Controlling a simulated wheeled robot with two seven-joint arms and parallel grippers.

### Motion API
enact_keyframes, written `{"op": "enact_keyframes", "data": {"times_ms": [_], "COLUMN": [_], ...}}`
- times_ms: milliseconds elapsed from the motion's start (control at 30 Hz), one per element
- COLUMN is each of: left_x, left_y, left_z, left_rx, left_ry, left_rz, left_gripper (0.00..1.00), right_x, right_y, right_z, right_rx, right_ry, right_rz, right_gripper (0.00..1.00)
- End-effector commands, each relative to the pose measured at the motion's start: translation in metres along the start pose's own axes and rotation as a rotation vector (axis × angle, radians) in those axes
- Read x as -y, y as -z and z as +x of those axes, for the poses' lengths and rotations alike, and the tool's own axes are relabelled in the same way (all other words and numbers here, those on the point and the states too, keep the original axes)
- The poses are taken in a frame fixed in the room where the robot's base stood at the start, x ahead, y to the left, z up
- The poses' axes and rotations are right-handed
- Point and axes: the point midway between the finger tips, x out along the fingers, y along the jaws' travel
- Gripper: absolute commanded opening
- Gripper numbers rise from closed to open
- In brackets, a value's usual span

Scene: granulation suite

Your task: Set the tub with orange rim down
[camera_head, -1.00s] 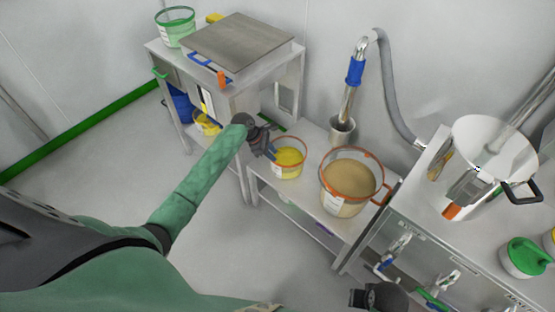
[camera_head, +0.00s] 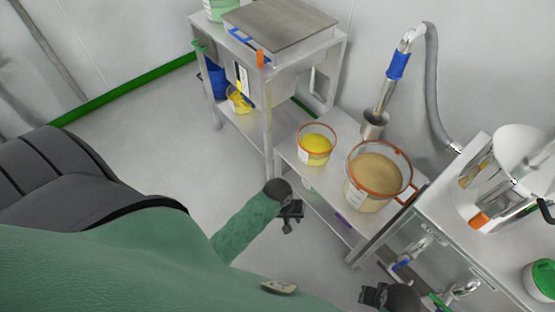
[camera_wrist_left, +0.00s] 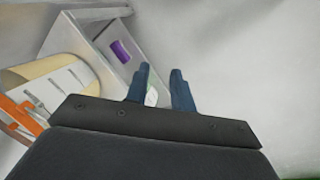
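A small clear tub with an orange rim and yellow contents (camera_head: 315,148) stands upright on the low bench (camera_head: 292,160). A larger tub with an orange rim and tan contents (camera_head: 376,180) stands to its right; part of a tub with orange trim (camera_wrist_left: 22,118) shows at the left of the left wrist view. My left gripper (camera_head: 291,216) is in front of and below the bench edge, apart from both tubs. Its fingers (camera_wrist_left: 161,90) are spread with nothing between them. My right gripper (camera_head: 373,296) is at the bottom edge; its fingers are too unclear to read.
A metal-topped stand (camera_head: 282,35) is behind on the left, with a green tub (camera_head: 220,8) on it. A steel wand with a blue grip (camera_head: 397,66) stands in a cup behind the large tub. A steel pot (camera_head: 520,160) is on the right table. The floor at left is clear.

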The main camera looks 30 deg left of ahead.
Motion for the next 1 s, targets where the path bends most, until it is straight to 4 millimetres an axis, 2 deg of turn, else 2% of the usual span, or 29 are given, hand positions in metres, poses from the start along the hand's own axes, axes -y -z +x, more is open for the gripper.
{"op": "enact_keyframes", "data": {"times_ms": [33,200,367,533,1000], "left_x": [0.002,0.011,0.018,0.021,0.021], "left_y": [-0.023,-0.077,-0.107,-0.118,-0.118], "left_z": [-0.006,-0.031,-0.051,-0.059,-0.060], "left_rx": [-0.003,-0.022,-0.025,-0.026,-0.025], "left_ry": [0.013,0.075,0.121,0.141,0.142], "left_rz": [0.077,0.353,0.521,0.589,0.593], "left_gripper": [0.24,0.24,0.24,0.24,0.24], "right_x": [0.000,0.001,0.003,0.004,0.001], "right_y": [0.000,0.002,0.003,0.004,0.001], "right_z": [-0.001,-0.003,-0.004,-0.004,-0.001], "right_rx": [-0.001,-0.007,-0.010,-0.010,-0.002], "right_ry": [0.000,0.002,0.005,0.007,0.002], "right_rz": [0.000,0.002,0.004,0.006,0.001], "right_gripper": [0.38,0.38,0.38,0.38,0.38]}}
